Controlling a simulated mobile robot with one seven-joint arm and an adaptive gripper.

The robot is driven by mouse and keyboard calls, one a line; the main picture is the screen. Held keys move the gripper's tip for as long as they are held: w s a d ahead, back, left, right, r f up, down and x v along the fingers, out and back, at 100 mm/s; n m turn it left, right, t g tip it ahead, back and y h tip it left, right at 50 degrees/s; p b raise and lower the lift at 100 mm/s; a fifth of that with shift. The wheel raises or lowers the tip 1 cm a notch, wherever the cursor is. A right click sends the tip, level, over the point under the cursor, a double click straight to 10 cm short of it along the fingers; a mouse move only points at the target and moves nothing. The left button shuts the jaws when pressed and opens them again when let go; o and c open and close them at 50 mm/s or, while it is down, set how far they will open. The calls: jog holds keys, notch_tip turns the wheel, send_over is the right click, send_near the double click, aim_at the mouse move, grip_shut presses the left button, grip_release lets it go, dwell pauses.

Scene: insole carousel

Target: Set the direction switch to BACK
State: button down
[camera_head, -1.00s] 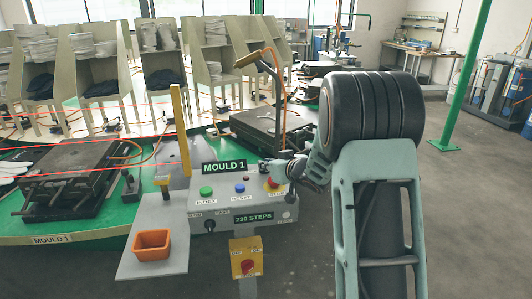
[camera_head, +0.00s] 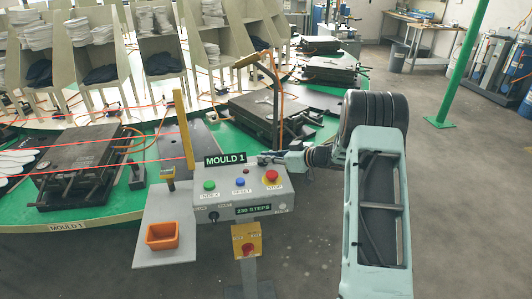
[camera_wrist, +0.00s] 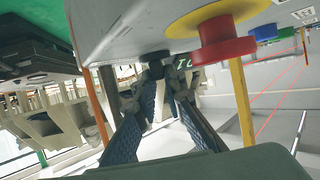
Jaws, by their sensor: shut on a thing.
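The grey control box (camera_head: 240,198) has green, blue and red buttons on its sloped top. A black knob (camera_wrist: 154,57), which I take for the direction switch, stands on that face near the red stop button (camera_wrist: 226,48) with its yellow base. My gripper (camera_wrist: 160,72) is shut on this knob; its two blue-grey fingers converge there.
The stop button (camera_head: 271,177) is close in front of my gripper. An orange bin (camera_head: 162,236) sits on a grey shelf left of the box. A yellow switch box (camera_head: 247,240) hangs below. The green carousel carries moulds behind. Floor at right is open.

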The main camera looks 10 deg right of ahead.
dwell(0.4)
jog(key=c, duration=2)
grip_release()
jog(key=v, duration=1.2)
jog(key=shift+w, duration=0.15)
